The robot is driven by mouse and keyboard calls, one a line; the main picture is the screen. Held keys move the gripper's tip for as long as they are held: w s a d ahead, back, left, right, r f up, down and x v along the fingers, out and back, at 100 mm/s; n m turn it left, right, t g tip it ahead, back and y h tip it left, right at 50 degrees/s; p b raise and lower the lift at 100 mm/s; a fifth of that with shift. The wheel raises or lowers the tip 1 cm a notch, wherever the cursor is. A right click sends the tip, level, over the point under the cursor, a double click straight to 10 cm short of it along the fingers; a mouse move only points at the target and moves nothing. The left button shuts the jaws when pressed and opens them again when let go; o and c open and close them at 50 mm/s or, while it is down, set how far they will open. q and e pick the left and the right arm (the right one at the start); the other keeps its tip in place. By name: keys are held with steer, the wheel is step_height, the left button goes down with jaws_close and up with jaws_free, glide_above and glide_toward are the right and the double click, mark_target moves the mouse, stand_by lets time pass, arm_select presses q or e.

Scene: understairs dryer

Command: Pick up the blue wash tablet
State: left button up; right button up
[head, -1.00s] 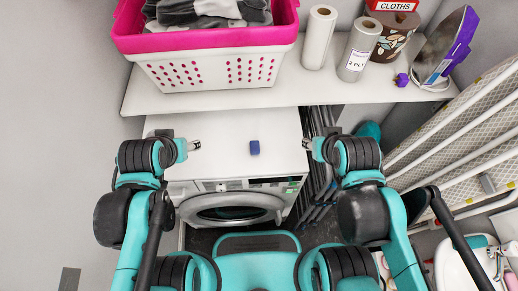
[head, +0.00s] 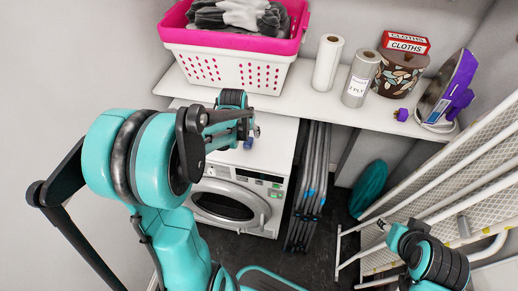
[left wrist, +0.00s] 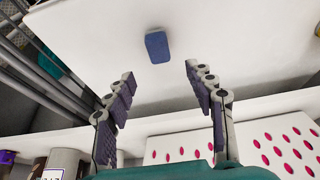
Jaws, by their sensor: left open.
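The blue wash tablet (left wrist: 157,46) is a small blue block on the white top of the washing machine (left wrist: 230,45). In the left wrist view it lies just beyond the fingertips of my left gripper (left wrist: 160,71), roughly in line with the gap between them and apart from both. That gripper is open and empty. In the head view my left arm reaches over the machine top and largely covers the tablet, with a small blue part (head: 248,144) showing. My right gripper (head: 383,225) is at the lower right, away from the machine; its fingers are too small to judge.
A shelf (head: 300,103) above and behind the machine holds a pink-and-white laundry basket (head: 230,72), paper rolls (head: 328,62), a patterned tin (head: 398,75) and an iron (head: 447,90). Folded grey racks (head: 310,190) stand right of the machine. A drying rack (head: 450,165) is near my right arm.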

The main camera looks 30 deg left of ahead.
mark_target(249, 140)
arm_select(q)
steer(key=shift+b+x, duration=0.35)
steer(key=shift+x, duration=0.8)
steer(key=b+x, duration=0.2)
steer(key=x, duration=0.2)
steer(key=shift+s+f, duration=0.1)
steer(key=shift+f, duration=0.3)
steer(key=c, duration=1.1)
